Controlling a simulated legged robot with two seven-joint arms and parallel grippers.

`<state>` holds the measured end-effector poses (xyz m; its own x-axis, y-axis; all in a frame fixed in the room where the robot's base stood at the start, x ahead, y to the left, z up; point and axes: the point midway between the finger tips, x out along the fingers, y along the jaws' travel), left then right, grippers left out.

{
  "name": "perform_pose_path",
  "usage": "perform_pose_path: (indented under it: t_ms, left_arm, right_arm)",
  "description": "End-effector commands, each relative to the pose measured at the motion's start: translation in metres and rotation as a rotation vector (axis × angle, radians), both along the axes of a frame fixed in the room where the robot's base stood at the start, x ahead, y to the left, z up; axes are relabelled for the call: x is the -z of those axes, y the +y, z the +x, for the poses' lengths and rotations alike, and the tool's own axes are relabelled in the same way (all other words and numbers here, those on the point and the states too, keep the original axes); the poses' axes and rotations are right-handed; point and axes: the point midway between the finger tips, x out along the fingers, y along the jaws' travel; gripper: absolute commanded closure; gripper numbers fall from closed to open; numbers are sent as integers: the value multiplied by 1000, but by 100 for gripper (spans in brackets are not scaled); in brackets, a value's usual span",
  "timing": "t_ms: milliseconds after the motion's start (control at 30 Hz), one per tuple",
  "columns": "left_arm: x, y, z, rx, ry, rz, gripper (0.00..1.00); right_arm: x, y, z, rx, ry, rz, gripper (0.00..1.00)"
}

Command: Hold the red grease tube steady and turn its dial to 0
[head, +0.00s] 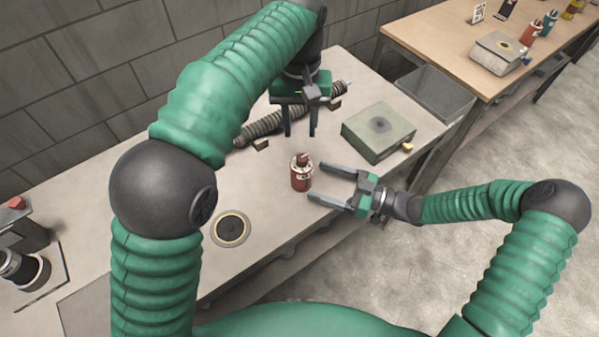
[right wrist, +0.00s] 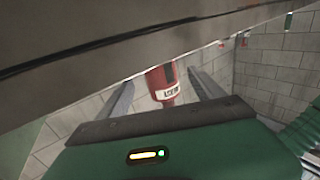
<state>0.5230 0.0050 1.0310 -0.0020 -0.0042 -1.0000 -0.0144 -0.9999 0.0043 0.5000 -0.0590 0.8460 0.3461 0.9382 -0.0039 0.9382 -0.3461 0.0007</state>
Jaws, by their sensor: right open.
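The red grease tube (head: 301,181) stands upright on the workbench, with a pale ring and a red knob-like top (head: 303,159), probably the dial. Its markings are too small to read. My right gripper (head: 317,181) is open and level, its fingertips just right of the tube. In the right wrist view the tube (right wrist: 164,85), with a white label, shows between the two spread fingers, not gripped. My left gripper (head: 300,133) points down, open and empty, above and behind the tube, in front of a ribbed hose.
The ribbed dark hose (head: 265,126) lies on the bench at the back. A green box with a round plate (head: 378,132) stands at right. A round dark pad (head: 231,230) lies front left. A machine (head: 22,250) stands far left. A wooden table (head: 430,33) holds more bottles.

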Motion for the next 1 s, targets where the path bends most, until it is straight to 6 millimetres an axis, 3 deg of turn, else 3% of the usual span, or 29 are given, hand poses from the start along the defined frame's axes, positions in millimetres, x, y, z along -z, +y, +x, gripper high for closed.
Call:
perform_pose_path:
  t_ms: [100, 300, 667, 1000]
  left_arm:
    - [0, 0, 0, 1, 0, 0, 64]
    - [0, 2, 0, 0, -1, -3, 64]
    - [0, 0, 0, 1, 0, -1, 64]
    - [0, 1, 0, 1, 0, -1, 64]
  right_arm:
    - [0, 27, 9, -1, -1, 2, 23]
    - [0, 61, 21, -1, -1, -1, 23]
    - [0, 67, 25, 2, -1, -1, 23]
    - [0, 68, 25, 1, 0, -2, 66]
